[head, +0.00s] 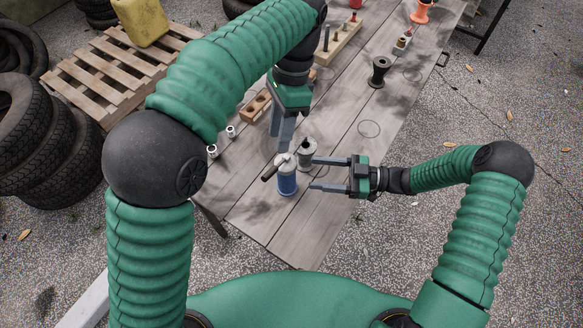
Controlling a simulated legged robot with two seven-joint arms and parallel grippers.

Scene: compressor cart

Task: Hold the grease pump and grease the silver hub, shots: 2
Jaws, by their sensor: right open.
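The grease pump (287,183), a blue cylinder with a silver top and a black-ended lever, stands upright near the table's front edge. A grey metal piece with a short stub on top, which looks like the silver hub (307,158), stands just behind it to the right. My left gripper (281,146) points down above and behind the pump; its fingertips are close to the pump's top, and I cannot tell whether they touch or grip anything. My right gripper (312,174) is open and empty, coming from the right, its fingers pointing at the pump and hub.
The wooden table (345,150) also holds a black spool (380,71), a peg block (337,43), a wooden block (256,106), two small silver pieces (231,131) and an orange piece (420,12). Tyres and a pallet (100,75) stand left.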

